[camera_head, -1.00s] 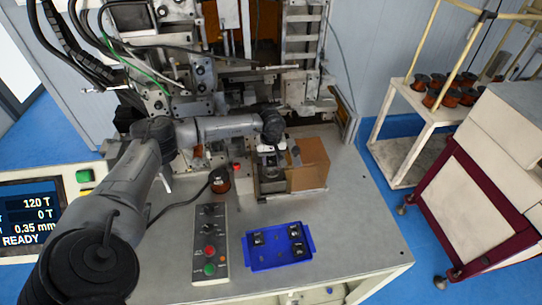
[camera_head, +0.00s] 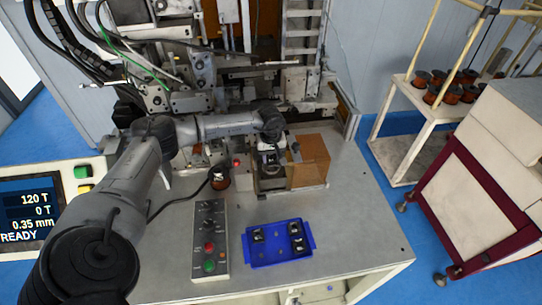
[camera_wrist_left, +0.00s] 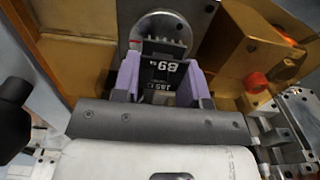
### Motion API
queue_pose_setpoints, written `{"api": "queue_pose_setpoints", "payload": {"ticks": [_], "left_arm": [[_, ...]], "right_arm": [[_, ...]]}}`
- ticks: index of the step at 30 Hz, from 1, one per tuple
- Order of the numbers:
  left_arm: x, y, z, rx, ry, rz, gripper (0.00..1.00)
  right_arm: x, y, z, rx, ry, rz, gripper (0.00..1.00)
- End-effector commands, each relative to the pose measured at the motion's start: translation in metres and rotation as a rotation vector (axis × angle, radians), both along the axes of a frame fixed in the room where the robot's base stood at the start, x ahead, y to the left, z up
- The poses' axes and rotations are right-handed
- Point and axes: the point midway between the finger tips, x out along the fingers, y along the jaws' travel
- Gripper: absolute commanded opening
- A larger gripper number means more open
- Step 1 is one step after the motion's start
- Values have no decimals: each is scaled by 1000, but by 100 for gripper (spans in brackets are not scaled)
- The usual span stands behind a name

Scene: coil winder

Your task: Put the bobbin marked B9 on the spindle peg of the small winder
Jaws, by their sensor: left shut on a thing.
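In the left wrist view, my left gripper (camera_wrist_left: 155,82) is shut on the bobbin marked B9 (camera_wrist_left: 162,70), whose dark label reads upside down between the purple fingertips. A round metal disc (camera_wrist_left: 160,27) of the small winder is right behind the bobbin. The spindle peg is hidden there, and I cannot tell whether the bobbin is on it. In the head view, my left gripper (camera_head: 270,152) points down at the small winder (camera_head: 270,183), beside its orange guard (camera_head: 308,160). The held bobbin is not clear in that view. My right gripper is not in view.
A blue tray (camera_head: 276,262) with several small dark parts lies near the table's front. A control box (camera_head: 209,240) with buttons lies left of it. A copper-wound spool (camera_head: 220,181) stands left of the winder. The large machine fills the back. The table's right side is clear.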

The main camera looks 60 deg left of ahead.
Motion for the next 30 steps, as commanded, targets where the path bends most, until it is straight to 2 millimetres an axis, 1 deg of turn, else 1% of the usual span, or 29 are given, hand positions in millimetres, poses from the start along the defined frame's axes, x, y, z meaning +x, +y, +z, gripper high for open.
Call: {"api": "queue_pose_setpoints", "payload": {"ticks": [1, 16, 17, 18, 26, 30], "left_arm": [[0, 0, -3, 0, 0, 0, 18], [0, 0, -16, 0, 0, 0, 18], [0, 0, -16, 0, 0, 0, 41], [0, 0, -15, 0, 0, 0, 44], [0, 0, -15, 0, 0, 0, 69], [0, 0, -15, 0, 0, 0, 69]], "right_arm": [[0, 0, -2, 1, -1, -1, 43], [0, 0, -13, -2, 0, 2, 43], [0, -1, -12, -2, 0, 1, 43], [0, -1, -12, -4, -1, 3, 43], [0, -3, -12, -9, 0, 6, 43], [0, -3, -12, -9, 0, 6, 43]]}}
